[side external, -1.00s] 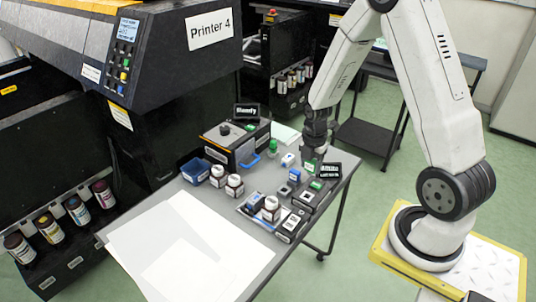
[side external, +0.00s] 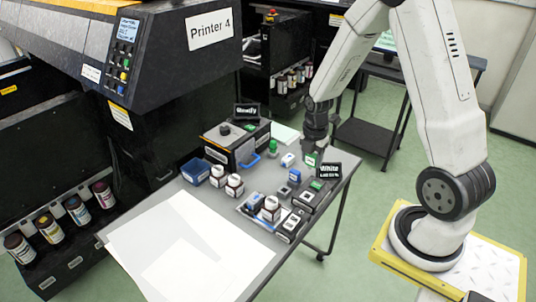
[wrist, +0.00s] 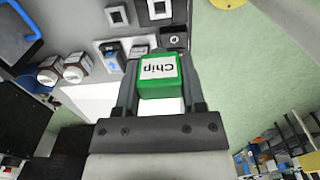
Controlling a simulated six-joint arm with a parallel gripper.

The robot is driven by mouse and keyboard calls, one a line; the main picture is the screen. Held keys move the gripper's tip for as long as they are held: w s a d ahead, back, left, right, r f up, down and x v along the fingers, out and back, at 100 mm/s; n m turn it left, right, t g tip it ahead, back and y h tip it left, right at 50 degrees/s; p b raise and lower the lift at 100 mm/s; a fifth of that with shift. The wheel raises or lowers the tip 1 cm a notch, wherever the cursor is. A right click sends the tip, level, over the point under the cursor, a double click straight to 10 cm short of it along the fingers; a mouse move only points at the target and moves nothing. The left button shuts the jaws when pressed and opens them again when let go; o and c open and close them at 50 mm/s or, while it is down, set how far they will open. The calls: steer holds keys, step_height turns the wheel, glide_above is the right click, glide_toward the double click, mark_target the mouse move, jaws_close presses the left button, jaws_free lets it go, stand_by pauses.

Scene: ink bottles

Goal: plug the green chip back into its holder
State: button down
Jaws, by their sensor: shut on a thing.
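The green chip (wrist: 157,84), a block with a white label reading "Chip", is between the two fingers of my gripper (wrist: 157,62) in the wrist view. My gripper is shut on it. In the side view my gripper (side external: 312,148) hangs above the back right of the table, and a bit of the green chip (side external: 311,159) shows below it. I cannot tell which belongs to the green chip.
White bottles (side external: 235,186), a blue bin (side external: 195,171) and a black-and-yellow box (side external: 236,145) stand further left. White sheets (side external: 180,245) cover the table's front left.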

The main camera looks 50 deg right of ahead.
steer(key=w+a+f, duration=0.1)
steer(key=w+f, duration=0.6)
steer(key=w, duration=0.1)
steer(key=shift+f, duration=0.25)
steer(key=shift+f, duration=0.15)
steer(key=shift+f, duration=2.45)
steer(key=shift+f, duration=0.75)
stand_by(1.4)
jaws_free()
stand_by(0.5)
steer(key=shift+s, duration=0.1)
steer(key=shift+r, duration=0.2)
